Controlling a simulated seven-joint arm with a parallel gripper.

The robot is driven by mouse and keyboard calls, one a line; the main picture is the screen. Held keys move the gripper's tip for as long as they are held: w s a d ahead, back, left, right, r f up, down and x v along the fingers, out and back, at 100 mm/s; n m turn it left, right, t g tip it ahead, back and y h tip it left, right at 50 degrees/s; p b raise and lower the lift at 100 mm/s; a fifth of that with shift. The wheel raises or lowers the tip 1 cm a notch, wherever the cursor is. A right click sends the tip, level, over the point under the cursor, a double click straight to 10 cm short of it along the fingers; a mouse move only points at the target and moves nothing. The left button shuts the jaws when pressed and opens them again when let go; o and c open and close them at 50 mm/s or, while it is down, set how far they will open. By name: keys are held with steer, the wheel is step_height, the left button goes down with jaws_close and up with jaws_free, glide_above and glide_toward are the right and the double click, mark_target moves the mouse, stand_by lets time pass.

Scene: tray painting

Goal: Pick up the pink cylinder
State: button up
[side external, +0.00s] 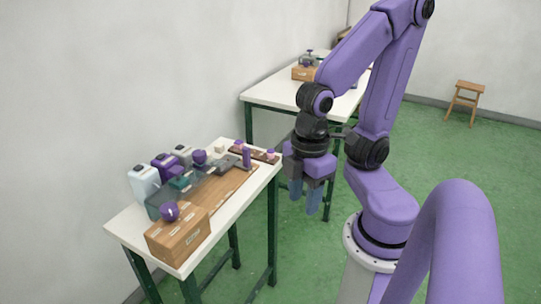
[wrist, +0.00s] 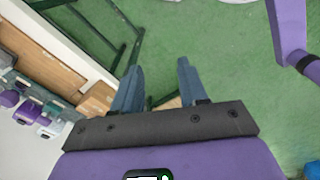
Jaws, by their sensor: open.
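Small pinkish pieces (side external: 270,154) sit on a dark brown strip at the far right corner of the near table. They are too small for me to tell which is the pink cylinder. An upright purple cylinder (side external: 246,158) stands close by, in front of the strip. My gripper (side external: 305,198) points down in the air, to the right of the table's edge, over the green floor. In the wrist view my gripper (wrist: 157,68) has its two blue-grey fingers apart with nothing held. I cannot make out the pink cylinder in the wrist view.
The white near table (side external: 120,226) holds a cardboard box (side external: 178,236), a purple ball (side external: 169,211), a clear bin and several bottles (side external: 144,182). A second table (side external: 262,100) stands behind. A wooden stool (side external: 465,98) is far right.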

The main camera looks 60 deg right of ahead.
stand_by(0.4)
steer(key=o, duration=0.3)
steer(key=shift+o, duration=0.2)
